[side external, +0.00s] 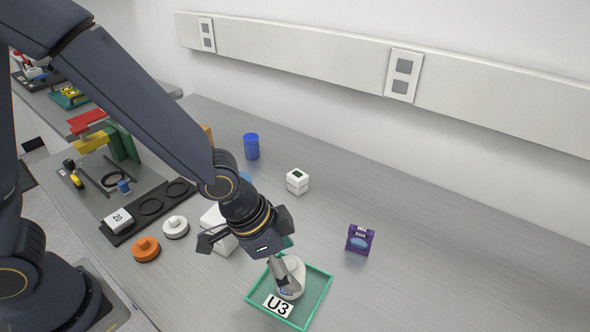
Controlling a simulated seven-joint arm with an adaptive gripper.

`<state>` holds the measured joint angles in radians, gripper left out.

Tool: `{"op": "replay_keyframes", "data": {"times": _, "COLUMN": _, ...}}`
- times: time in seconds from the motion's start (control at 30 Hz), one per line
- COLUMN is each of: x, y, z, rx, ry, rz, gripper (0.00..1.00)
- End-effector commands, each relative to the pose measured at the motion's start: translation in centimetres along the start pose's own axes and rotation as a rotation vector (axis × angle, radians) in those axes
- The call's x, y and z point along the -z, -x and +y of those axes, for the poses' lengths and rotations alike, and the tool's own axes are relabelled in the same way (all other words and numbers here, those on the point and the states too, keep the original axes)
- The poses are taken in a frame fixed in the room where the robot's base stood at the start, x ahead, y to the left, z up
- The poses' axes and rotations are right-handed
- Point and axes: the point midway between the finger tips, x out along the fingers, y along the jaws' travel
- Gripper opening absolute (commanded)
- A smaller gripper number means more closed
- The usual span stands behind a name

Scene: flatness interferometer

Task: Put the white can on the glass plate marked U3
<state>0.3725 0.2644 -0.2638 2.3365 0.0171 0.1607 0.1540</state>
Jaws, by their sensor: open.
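The glass plate marked U3 (322,291) has a green rim and a white U3 label, and lies near the bottom middle of the side external view. The white can (294,268) stands on the plate, behind and to the right of the label. My gripper (284,279) is open and low over the plate, with a grey finger in front of the can. The finger hides part of the can, and I cannot tell whether they touch.
A purple box (360,240) stands right of the plate. A white block (297,182) and a blue cylinder (251,146) stand farther back. A white knobbed disc (175,227) and an orange one (146,249) lie left. The bench's right side is clear.

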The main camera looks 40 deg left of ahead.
Motion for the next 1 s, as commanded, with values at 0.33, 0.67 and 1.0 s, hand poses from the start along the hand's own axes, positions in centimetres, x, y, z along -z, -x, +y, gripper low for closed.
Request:
{"op": "replay_keyframes", "data": {"times": 0.33, "x": 0.0, "y": 7.0, "z": -0.1, "rx": 0.004, "ry": 0.000, "rz": 0.002, "gripper": 0.81}}
{"op": "replay_keyframes", "data": {"times": 0.67, "x": -2.7, "y": 13.5, "z": -4.5, "rx": 0.128, "ry": 0.166, "rz": 0.014, "gripper": 0.81}}
{"op": "replay_keyframes", "data": {"times": 1.0, "x": -13.0, "y": 23.9, "z": -9.2, "rx": 0.327, "ry": 0.659, "rz": 0.085, "gripper": 0.81}}
